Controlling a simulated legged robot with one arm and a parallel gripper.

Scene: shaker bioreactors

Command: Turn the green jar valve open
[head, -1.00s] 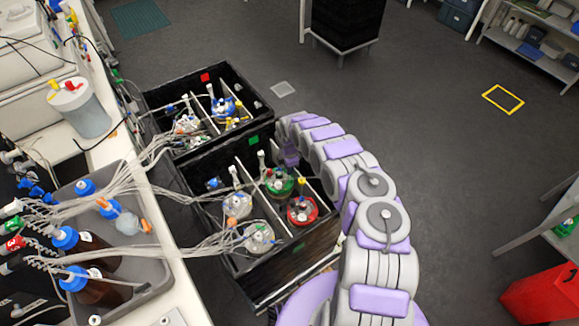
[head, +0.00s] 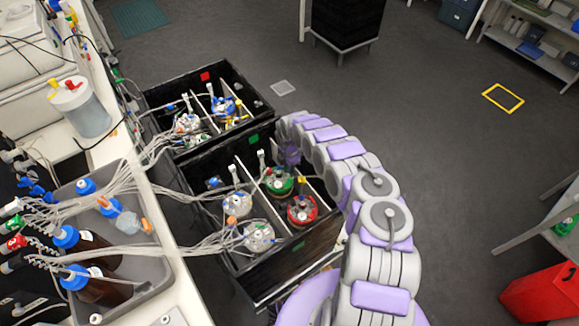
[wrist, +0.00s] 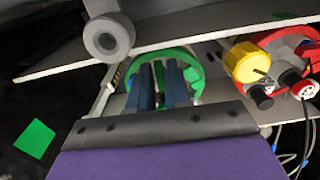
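The green jar (head: 279,183) stands in the rear compartment of the near black box, with a green ring on its lid. In the wrist view its green ring (wrist: 190,58) lies around and behind my fingertips. My gripper (wrist: 161,80) has two dark blue fingers, parallel and a little apart, reaching over the middle of the lid. A narrow gap with a light part in it shows between them; I cannot tell whether they touch the valve. In the head view my gripper (head: 289,157) is just above and right of the green jar, partly hidden by my arm.
A red jar (head: 301,208) stands close by, with a yellow cap (wrist: 248,61) beside the fingers. A grey divider (wrist: 65,70) and a round grey part (wrist: 108,38) are near the gripper. White tubes (head: 140,185) run to the left bench. Open floor lies right.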

